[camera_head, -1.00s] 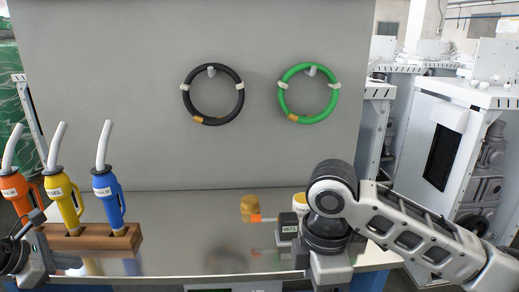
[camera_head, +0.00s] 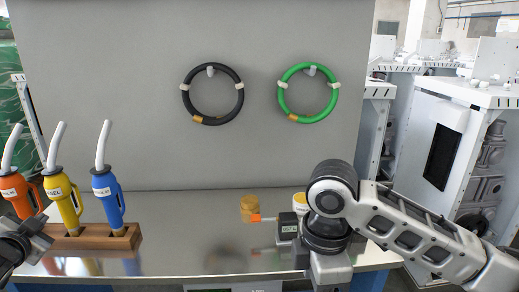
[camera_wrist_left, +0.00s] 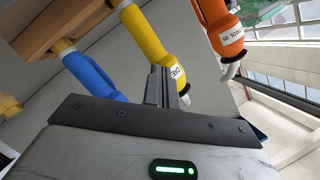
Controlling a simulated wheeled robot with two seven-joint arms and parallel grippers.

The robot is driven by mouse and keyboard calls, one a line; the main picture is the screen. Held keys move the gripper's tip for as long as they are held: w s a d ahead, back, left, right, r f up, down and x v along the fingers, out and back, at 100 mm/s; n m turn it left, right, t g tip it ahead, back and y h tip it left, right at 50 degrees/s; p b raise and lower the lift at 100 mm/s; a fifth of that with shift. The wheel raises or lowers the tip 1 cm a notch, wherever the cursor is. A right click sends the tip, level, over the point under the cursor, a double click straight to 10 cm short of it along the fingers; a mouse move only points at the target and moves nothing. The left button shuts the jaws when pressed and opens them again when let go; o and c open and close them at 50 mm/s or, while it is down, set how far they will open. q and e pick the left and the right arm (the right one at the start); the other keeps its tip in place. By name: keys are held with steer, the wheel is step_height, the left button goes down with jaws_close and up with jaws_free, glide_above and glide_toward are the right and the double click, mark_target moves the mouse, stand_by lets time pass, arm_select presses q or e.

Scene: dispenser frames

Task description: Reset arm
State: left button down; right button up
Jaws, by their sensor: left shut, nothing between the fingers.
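My left gripper (camera_head: 40,232) is at the left edge of the head view, in front of the orange nozzle (camera_head: 18,192). It is shut and empty. In the left wrist view its two fingers (camera_wrist_left: 168,85) are together, in front of the yellow nozzle (camera_wrist_left: 150,42).
A wooden rack (camera_head: 95,238) on the table (camera_head: 190,225) holds the orange, yellow and blue (camera_head: 108,195) nozzles. Black (camera_head: 212,120) and green (camera_head: 298,119) rings hang on the grey panel.

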arm_select(q)
steer(key=s+d+f+g+h, duration=0.1)
steer(key=s+d+f+h, duration=0.1)
steer(key=s+d+f, duration=0.55)
steer(key=s+d+f+g+h, duration=0.1)
steer(key=s+d+f+h, duration=0.2)
steer(key=d+f, duration=0.8)
arm_select(e)
steer(key=s+a+f+m+t+y, duration=0.1)
steer(key=a+f+m+t+y, duration=0.3)
steer(key=a+f+m+y, duration=0.6)
arm_select(q)
steer(key=s+d+f+n+g+h, duration=0.2)
steer(key=s+d+n+h, duration=0.1)
steer(key=s+d, duration=1.2)
steer(key=d, duration=0.3)
steer(key=shift+s+d+f+g, duration=0.25)
steer(key=shift+d+f+g, duration=0.05)
steer(key=shift+f, duration=0.1)
arm_select(e)
steer(key=s+d+f+m+t+h, duration=0.3)
steer(key=s+d+f, duration=0.2)
steer(key=d+f, duration=0.1)
steer(key=s+d+f+m+t+h, duration=0.3)
steer(key=s+d+f+h, duration=0.1)
steer(key=d, duration=0.5)
step_height(320, 180, down, 2)
steer(key=shift+s+d+f, duration=0.15)
steer(key=shift+s, duration=0.35)
